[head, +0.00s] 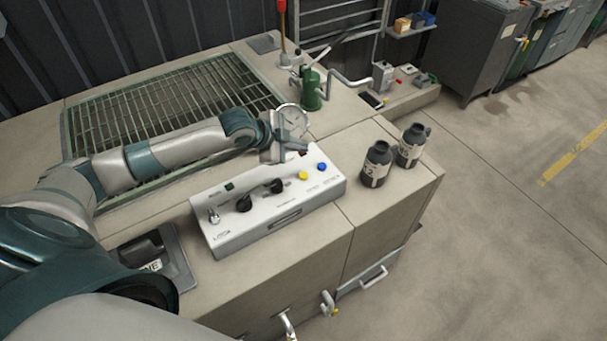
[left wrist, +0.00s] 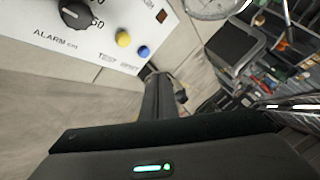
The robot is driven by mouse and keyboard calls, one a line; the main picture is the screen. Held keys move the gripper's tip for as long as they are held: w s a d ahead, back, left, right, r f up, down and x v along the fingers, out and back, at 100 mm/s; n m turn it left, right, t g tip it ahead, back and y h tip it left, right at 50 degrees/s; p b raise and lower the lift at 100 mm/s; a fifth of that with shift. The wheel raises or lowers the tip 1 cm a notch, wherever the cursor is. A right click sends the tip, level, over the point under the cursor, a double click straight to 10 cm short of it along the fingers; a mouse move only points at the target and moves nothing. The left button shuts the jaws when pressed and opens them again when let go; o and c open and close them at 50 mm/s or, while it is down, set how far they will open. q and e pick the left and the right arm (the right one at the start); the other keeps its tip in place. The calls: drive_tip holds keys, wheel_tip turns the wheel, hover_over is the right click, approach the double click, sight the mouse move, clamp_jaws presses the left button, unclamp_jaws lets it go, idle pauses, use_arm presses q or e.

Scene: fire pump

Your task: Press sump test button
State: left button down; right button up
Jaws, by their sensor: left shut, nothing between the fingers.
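The white control box (head: 270,205) sits on the counter with two black knobs, a yellow button (head: 303,175) and a blue button (head: 322,167) on its top. In the left wrist view the yellow button (left wrist: 123,38) is by the printed word TEST, and the blue button (left wrist: 144,50) is to its right. My left gripper (head: 297,149) is shut and empty, at the box's back edge behind the two buttons. In the left wrist view its fingers (left wrist: 158,97) cover neither button. My right gripper is not in view.
A metal grate (head: 170,100) covers the back left. A dark tray (head: 178,262) lies front left.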

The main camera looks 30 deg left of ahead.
use_arm(q)
drive_tip(key=b, duration=0.6)
hover_over(300, 177)
wheel_tip(300, 177, down, 7)
drive_tip(key=shift+r, duration=0.15)
drive_tip(key=shift+f+b, duration=0.5)
drive_tip(key=shift+f, duration=0.55)
drive_tip(key=shift+f, duration=0.95)
idle(1.8)
drive_tip(key=shift+r, duration=0.1)
drive_tip(key=shift+r+p, duration=0.8)
drive_tip(key=shift+r, duration=0.1)
drive_tip(key=shift+w+r, duration=0.1)
drive_tip(key=shift+r+p, duration=2.25)
drive_tip(key=shift+r, duration=0.15)
